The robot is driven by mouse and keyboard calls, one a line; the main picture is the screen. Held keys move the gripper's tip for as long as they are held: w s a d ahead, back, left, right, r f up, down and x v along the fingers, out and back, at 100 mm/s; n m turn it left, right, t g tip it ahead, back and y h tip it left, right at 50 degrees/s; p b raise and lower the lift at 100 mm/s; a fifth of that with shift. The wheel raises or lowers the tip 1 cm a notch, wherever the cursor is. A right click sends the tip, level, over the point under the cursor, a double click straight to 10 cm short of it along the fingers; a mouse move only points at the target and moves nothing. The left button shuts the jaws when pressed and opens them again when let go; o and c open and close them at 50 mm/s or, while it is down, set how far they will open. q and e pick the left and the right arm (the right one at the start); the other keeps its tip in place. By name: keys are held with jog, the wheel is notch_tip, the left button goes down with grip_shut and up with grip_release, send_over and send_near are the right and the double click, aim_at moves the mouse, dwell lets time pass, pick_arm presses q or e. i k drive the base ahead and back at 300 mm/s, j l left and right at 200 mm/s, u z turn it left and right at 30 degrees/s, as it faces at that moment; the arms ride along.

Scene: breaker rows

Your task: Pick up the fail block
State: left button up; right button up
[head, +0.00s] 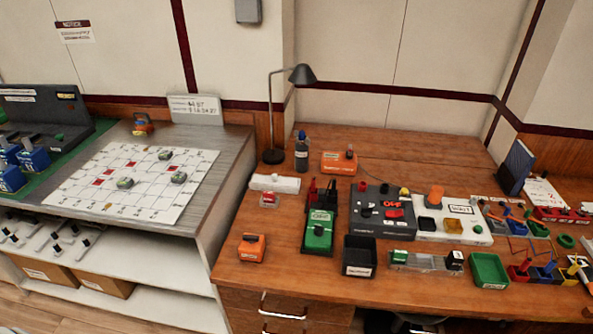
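I cannot read the word "fail" on any block, so I cannot tell which one is the fail block. An orange block (252,247) with a small pale label sits alone at the front left of the wooden desk. A small red-and-white piece (268,200) lies behind it. Another orange block (436,196) stands on the white panel (458,230). Neither of my grippers is in view.
The wooden desk (310,280) holds a green device (319,232), a dark panel (367,223), a black bin (359,257), a green bin (489,270) and a lamp (302,75). A grey bench (225,150) with a gridded sheet (130,185) stands left. The desk's front left is mostly clear.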

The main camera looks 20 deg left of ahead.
aim_at(269, 196)
jog(key=j+z, duration=0.2)
jog(key=j, duration=2.9)
